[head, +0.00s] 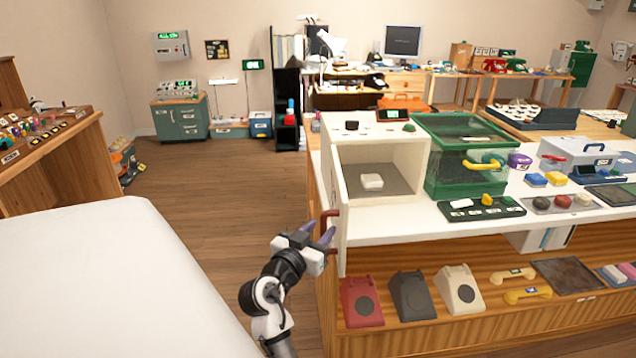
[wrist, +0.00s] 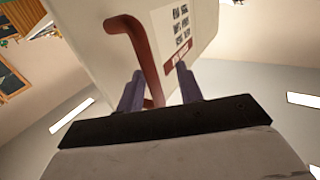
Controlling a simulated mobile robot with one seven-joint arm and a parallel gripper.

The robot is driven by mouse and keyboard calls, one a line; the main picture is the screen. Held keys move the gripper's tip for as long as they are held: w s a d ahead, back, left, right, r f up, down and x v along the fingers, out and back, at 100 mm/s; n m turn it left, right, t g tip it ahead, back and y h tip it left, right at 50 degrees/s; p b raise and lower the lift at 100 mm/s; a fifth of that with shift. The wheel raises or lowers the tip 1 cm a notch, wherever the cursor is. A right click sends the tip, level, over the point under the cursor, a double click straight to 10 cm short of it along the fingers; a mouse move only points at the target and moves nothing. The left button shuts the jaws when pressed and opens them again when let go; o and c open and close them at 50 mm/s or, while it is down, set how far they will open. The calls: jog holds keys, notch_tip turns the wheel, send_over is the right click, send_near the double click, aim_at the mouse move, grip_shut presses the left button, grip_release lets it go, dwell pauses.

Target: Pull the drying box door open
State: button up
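The drying box (head: 385,140) is a white box on the counter, its front uncovered; a small white block (head: 371,181) lies inside on a grey floor. Its white door (head: 341,205) stands swung open at the box's left side, seen nearly edge-on in the head view. The door also fills the upper wrist view (wrist: 90,45), with its red-brown bar handle (wrist: 140,45) and a printed label. My gripper (head: 318,236) is at the handle. In the wrist view my gripper's (wrist: 160,85) purple fingers are apart, with the handle's lower end between them and a gap at the right finger.
A green clear-sided box (head: 465,155) stands right of the drying box. Several phone bodies, including a red one (head: 361,300), sit on the shelf below. A white surface (head: 100,280) fills the lower left. The wooden floor (head: 220,210) left of the door is clear.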

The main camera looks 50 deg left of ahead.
jog(key=b+v, duration=0.3)
jog(key=v, duration=1.1)
jog(key=shift+w, duration=0.2)
